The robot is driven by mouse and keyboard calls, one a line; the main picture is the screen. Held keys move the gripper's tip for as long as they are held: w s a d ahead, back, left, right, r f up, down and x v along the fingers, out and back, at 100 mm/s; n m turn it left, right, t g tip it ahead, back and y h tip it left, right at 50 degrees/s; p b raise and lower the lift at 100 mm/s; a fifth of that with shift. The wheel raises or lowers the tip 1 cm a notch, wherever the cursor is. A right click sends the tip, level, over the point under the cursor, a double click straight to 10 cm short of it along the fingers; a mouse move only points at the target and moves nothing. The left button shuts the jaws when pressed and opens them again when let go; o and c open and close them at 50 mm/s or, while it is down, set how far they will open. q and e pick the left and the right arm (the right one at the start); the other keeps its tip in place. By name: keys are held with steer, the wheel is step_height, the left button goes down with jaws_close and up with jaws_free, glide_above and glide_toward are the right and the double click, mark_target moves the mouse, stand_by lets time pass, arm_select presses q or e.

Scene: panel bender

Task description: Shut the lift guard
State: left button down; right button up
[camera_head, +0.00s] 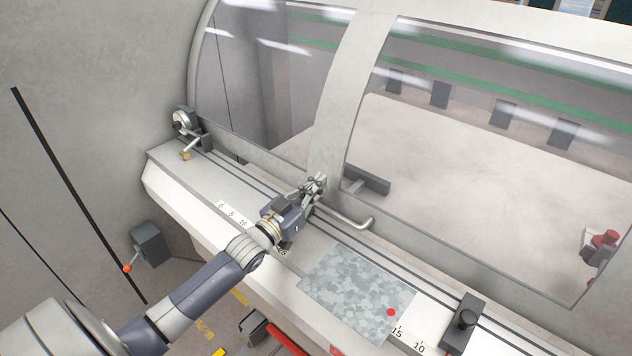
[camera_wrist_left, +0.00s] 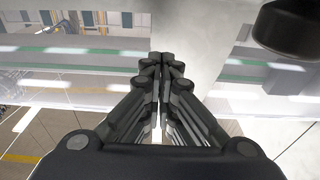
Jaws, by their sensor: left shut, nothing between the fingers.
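The lift guard (camera_head: 345,95) is a curved grey frame with clear panes, spanning the back of the bench in the head view. Its lower edge runs low along the rear of the bench; I cannot tell whether it touches down. A pale bar handle (camera_head: 356,223) sits on its lower rail. My left gripper (camera_head: 318,181) is shut and empty, at the foot of the guard's middle post, just left of the handle. In the left wrist view the shut fingers (camera_wrist_left: 161,58) point at the pale post (camera_wrist_left: 185,35). My right gripper is not in view.
A speckled grey sheet (camera_head: 355,285) with a red dot lies on the bench. A black knobbed block (camera_head: 463,322) stands to its right, and a dial stop (camera_head: 183,122) at the far left end. A red-tipped lever box (camera_head: 147,245) is on the left.

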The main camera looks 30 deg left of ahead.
arm_select(q)
steer(key=s+a+r+b, duration=0.1)
steer(key=s, duration=0.8)
steer(key=shift+s+a+r+b, duration=0.15)
steer(key=shift+a+r+b, duration=0.05)
steer(key=shift+b, duration=0.15)
